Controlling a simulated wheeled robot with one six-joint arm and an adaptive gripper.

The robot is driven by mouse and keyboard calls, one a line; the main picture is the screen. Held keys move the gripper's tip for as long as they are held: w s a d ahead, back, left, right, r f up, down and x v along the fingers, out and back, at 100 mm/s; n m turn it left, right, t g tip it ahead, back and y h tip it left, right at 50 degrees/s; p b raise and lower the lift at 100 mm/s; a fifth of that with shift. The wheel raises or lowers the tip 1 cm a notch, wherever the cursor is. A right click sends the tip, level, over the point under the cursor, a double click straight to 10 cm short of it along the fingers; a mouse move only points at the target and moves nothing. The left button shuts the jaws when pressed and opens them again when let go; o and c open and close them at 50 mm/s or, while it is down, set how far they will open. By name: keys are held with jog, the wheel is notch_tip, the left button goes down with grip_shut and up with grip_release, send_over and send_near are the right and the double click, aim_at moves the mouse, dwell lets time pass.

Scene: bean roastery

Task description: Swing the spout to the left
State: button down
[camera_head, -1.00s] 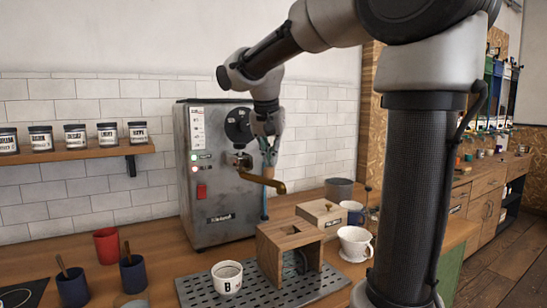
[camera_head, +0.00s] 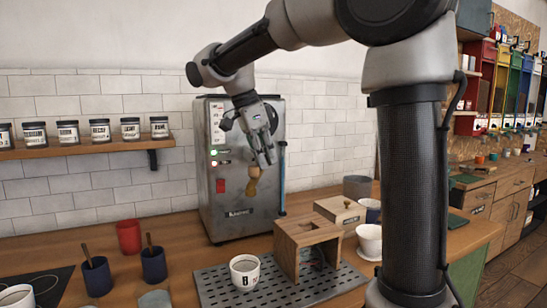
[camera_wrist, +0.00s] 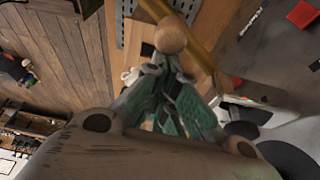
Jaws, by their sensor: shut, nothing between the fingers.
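The brass-coloured spout (camera_head: 252,183) is on the front of the grey machine (camera_head: 232,226). In the head view it looks short and points toward me and down. My gripper (camera_head: 265,161) is shut and empty, just above and beside the spout; I cannot tell whether they touch. In the wrist view my gripper (camera_wrist: 168,68) has its green-padded fingers together. A round wooden knob (camera_wrist: 171,34) lies just beyond the fingertips, and the brass spout (camera_wrist: 203,52) runs diagonally beside it. My fingers partly hide the spout's mount.
A wooden stand (camera_head: 290,246) and a white cup (camera_head: 244,268) are on the perforated tray (camera_head: 215,285) below. A wooden box (camera_head: 338,209), a white cup (camera_head: 369,240) and a grey pot (camera_head: 357,185) are to the right. Red (camera_head: 129,237) and blue cups (camera_head: 153,265) are to the left.

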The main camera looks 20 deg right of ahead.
jog(key=shift+w+a, duration=0.2)
jog(key=shift+a, duration=0.45)
dwell(0.3)
